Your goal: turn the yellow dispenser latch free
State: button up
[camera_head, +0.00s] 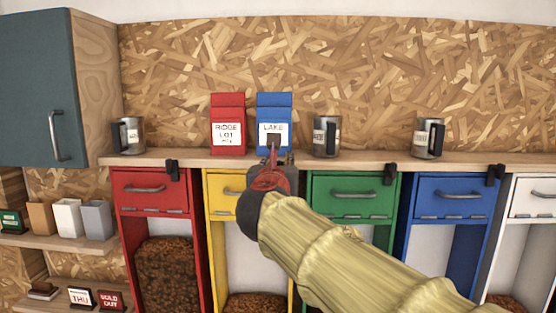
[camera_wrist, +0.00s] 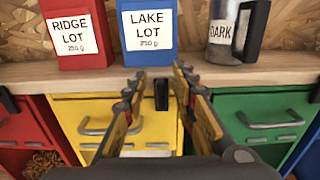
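The yellow dispenser (camera_wrist: 75,108) hangs under the wooden shelf, with a grey bar handle (camera_wrist: 110,130) on its front. Its black latch (camera_wrist: 161,94) sits at the shelf edge, upright, near the dispenser's right side. In the wrist view the latch shows between the fingers of my gripper (camera_wrist: 158,76), which are apart, with a visible gap on each side of it. I cannot tell whether the fingertips reach past it in depth. In the head view my gripper (camera_head: 272,168) and arm hide the latch and the right part of the yellow dispenser (camera_head: 216,190).
Above on the shelf (camera_head: 200,158) stand a red bag (camera_head: 228,108), a blue bag (camera_head: 274,105) and several metal mugs. The bags and a mug (camera_wrist: 222,45) stand close behind my fingers. Red (camera_head: 150,205), green (camera_head: 350,208) and blue (camera_head: 452,210) dispensers flank the yellow one, with similar black latches.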

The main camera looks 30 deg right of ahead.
jog(key=shift+w+d, duration=0.25)
jog(key=shift+w, duration=0.1)
jog(key=shift+c, duration=0.2)
grip_shut()
